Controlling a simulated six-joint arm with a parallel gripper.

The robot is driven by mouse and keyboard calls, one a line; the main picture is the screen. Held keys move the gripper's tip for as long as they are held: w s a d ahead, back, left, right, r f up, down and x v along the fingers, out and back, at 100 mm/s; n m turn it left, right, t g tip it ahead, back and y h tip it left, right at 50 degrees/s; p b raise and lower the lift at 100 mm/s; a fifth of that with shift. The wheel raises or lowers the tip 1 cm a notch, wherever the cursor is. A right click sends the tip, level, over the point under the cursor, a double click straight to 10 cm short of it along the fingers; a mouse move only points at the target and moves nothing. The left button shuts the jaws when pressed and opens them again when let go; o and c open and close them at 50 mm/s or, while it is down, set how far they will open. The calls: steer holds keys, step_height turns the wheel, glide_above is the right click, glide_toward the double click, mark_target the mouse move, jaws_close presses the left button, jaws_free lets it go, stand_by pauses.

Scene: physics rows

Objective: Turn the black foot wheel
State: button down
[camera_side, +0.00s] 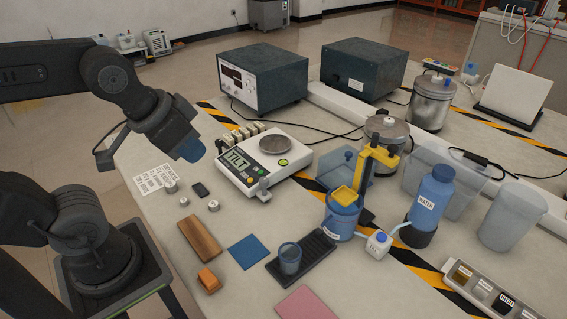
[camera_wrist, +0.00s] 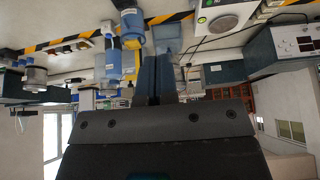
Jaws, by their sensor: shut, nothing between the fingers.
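A white balance (camera_side: 262,160) with a round steel pan stands on the bench, and its display reads TILT. A small foot (camera_side: 264,189) shows at its front right corner; its black wheel is too small to make out clearly. My gripper (camera_side: 189,149) is to the left of the balance, above the bench, apart from it. In the wrist view the two dark blue fingers (camera_wrist: 156,78) are together with nothing between them. The balance also shows at the top of the wrist view (camera_wrist: 222,18), partly cut off; no foot wheel is clear there.
A wooden block (camera_side: 199,240) and a blue mat (camera_side: 248,251) lie in front. A blue beaker with a yellow stand (camera_side: 343,216) is right. A dark power unit (camera_side: 264,77) stands behind.

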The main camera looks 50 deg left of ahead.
steer(key=c, duration=1.6)
jaws_free()
steer(key=shift+w+a+r, duration=0.15)
steer(key=shift+w, duration=0.1)
steer(key=shift+c, duration=0.2)
steer(key=o, duration=0.5)
steer(key=shift+n+g+y, duration=0.3)
steer(key=shift+g, duration=0.4)
steer(key=w+a, duration=0.1)
steer(key=w, duration=0.1)
steer(key=w+a+r, duration=0.1)
steer(key=w, duration=0.1)
steer(key=w+a, duration=0.2)
steer(key=shift+r, duration=0.15)
steer(key=shift+c, duration=0.2)
steer(key=o, duration=0.3)
steer(key=w+a+f+g, duration=0.1)
steer(key=w+a, duration=0.6)
steer(key=a, duration=0.1)
steer(key=shift+w+a+n+g, duration=0.25)
steer(key=shift+w+n+g, duration=0.05)
steer(key=shift+w+g, duration=0.1)
steer(key=n+g, duration=0.1)
steer(key=g, duration=0.1)
glide_above(219, 141)
step_height(219, 141, down, 11)
step_height(219, 141, down, 13)
steer(key=shift+r, duration=0.1)
steer(key=shift+s, duration=0.1)
steer(key=c, duration=0.9)
